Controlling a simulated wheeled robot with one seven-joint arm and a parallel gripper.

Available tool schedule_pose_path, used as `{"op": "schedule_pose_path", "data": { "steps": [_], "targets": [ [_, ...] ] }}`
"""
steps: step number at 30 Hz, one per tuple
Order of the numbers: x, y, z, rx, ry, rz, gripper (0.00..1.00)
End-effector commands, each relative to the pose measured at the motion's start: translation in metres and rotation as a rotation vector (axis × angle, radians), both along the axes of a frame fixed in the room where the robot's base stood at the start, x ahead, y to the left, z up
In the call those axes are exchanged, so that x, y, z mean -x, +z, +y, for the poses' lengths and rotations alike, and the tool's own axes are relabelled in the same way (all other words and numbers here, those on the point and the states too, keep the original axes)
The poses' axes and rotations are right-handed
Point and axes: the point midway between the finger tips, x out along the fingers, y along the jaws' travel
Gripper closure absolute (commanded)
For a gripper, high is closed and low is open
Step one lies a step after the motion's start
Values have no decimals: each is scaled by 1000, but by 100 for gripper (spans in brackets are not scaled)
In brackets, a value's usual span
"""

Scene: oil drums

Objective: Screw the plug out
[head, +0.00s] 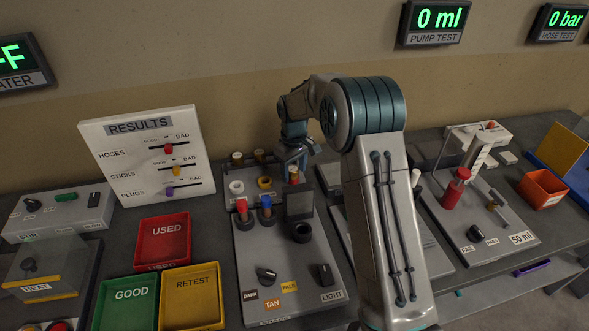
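My gripper (294,162) points down over the back right of a grey test panel (275,250). A small orange-red piece (294,175) shows right at or under its fingertips. I cannot tell whether the fingers hold it, or whether it is the plug. A white ring (236,187) and an orange ring (265,182) lie left of the gripper. Red-capped (242,208) and blue-capped (266,205) pieces stand in front of them. A black round socket (302,232) is nearer me. My own arm hides much of the bench right of the panel.
Red USED (163,220), green GOOD (104,304) and yellow RETEST (220,314) trays sit left of the panel. A RESULTS board (180,190) stands behind them. Right of my arm are a pump test station (515,248) with a red cylinder (453,192) and an orange bin (541,176).

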Motion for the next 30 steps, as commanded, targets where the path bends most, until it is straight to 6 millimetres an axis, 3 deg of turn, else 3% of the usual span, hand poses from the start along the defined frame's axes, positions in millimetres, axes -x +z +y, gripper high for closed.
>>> {"op": "schedule_pose_path", "data": {
  "steps": [1,4,8,21,30],
  "targets": [
    [0,0,0,0,1,0,62],
    [0,0,0,0,1,0,90],
    [0,0,0,0,6,0,98],
    [-2,1,-1,-1,475,0,100],
    [-3,0,-1,-1,557,-1,100]
  ]
}}
